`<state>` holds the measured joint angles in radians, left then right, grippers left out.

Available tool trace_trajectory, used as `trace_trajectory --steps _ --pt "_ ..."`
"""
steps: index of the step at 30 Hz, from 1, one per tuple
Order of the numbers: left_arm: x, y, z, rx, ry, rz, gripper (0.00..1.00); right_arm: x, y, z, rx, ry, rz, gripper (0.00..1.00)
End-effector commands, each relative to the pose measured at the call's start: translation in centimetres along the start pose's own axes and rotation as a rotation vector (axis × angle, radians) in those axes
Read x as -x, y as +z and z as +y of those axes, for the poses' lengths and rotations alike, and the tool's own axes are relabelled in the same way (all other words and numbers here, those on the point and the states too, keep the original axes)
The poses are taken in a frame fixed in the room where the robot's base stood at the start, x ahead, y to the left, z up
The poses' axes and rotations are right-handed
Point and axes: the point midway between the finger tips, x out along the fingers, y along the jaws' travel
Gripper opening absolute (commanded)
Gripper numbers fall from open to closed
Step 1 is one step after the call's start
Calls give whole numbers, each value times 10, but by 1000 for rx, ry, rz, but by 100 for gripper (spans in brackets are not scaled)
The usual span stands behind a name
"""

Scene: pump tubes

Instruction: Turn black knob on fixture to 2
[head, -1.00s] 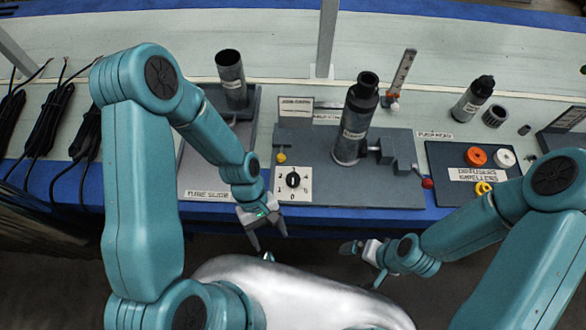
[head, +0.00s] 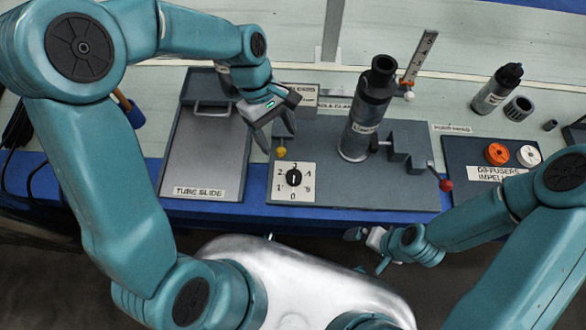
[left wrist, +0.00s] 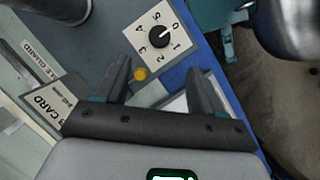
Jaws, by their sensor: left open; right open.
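The black knob (head: 294,177) sits on a white dial plate (head: 282,194) numbered 0 to 5, at the front left of the grey fixture (head: 400,193). Its white mark appears to point toward 0. The knob also shows in the left wrist view (left wrist: 159,38), ahead of the fingers. My left gripper (head: 278,138) is open and empty above the fixture's left edge, behind and left of the knob, not touching it. In the left wrist view its fingers (left wrist: 160,70) straddle the line of sight to a yellow ball. My right gripper (head: 360,236) is open, low in front of the table.
The yellow ball (head: 281,152) stands just behind the dial. A dark upright tube (head: 368,110) and a red-ended lever (head: 446,185) are on the fixture. The tube slide tray (head: 172,165) lies left. A board with orange and white rings (head: 497,153) lies right.

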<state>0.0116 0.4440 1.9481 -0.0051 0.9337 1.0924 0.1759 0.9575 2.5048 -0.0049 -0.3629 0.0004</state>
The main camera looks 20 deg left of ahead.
Motion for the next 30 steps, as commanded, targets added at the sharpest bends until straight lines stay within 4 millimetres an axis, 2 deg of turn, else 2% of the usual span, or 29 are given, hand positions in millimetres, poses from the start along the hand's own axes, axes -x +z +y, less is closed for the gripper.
trace_trajectory --steps 1,9,15,21,29,30 --pt "-15 0 -1 0 -5 -3 69 -3 0 1 0 0 0 100" --pt "-80 0 0 -2 -7 -3 69 -12 0 4 0 0 0 100" --pt "-117 -1 2 -2 -5 -2 69 -16 0 6 0 0 0 100" --pt "-132 -2 3 -2 -2 -1 69 -17 0 6 0 0 0 100" --pt "-134 -2 3 -2 -2 0 69 -17 0 6 0 0 0 100" --pt "-134 -2 3 -2 -2 0 66 -17 0 6 0 0 0 100"
